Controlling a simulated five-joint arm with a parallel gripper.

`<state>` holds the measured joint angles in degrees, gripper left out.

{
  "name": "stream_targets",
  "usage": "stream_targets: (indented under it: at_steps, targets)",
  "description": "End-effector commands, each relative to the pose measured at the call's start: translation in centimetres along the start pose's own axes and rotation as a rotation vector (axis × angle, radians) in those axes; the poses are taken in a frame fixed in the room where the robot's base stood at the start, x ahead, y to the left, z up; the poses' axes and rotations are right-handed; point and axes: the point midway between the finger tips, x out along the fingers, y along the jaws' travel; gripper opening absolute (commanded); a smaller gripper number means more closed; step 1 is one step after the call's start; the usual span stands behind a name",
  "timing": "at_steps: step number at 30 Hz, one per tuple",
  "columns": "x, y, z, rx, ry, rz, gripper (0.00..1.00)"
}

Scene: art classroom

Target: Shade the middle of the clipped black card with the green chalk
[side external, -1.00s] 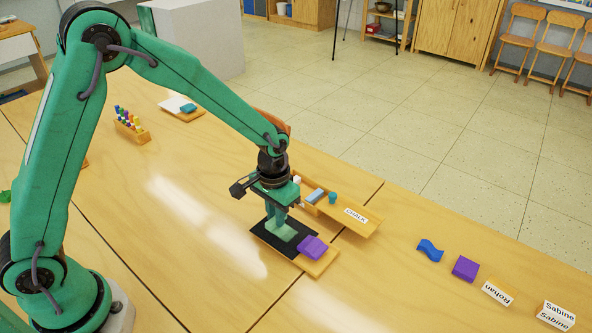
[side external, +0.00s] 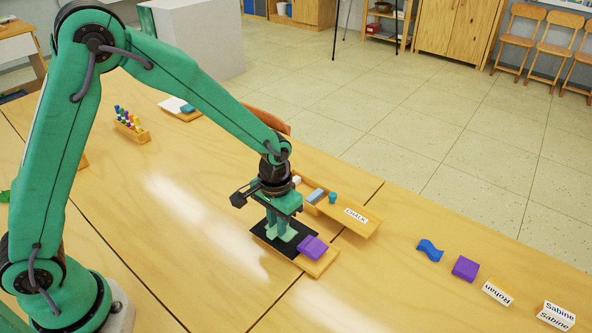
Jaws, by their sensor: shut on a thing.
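The black card (side external: 276,250) lies flat on a wooden board (side external: 323,265), with a purple block (side external: 313,246) on the board's right end, at the card's edge. My gripper (side external: 281,235) points down over the middle of the card with its fingertips at or very near the surface. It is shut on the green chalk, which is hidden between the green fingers. Pale green shows around the fingertips, but I cannot clearly separate shading from fingers there.
A wooden tray marked CHALK (side external: 368,226) stands just behind the card, holding a blue-grey block (side external: 315,196) and a teal piece (side external: 332,197). A blue wavy block (side external: 430,251), a purple block (side external: 465,268) and name blocks (side external: 497,291) lie right.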

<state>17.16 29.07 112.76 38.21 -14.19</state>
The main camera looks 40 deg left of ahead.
Motion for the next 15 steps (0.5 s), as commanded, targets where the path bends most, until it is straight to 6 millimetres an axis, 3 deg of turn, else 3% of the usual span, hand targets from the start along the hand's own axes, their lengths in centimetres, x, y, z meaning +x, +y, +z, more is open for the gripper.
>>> stream_targets:
  at_steps: [6,15]
  targets:
    - [0.0,-2.1,0.1,-0.003,0.0,0.0,0.0]
    - [0.0,0.8,0.0,0.003,-0.001,0.0,0.0]
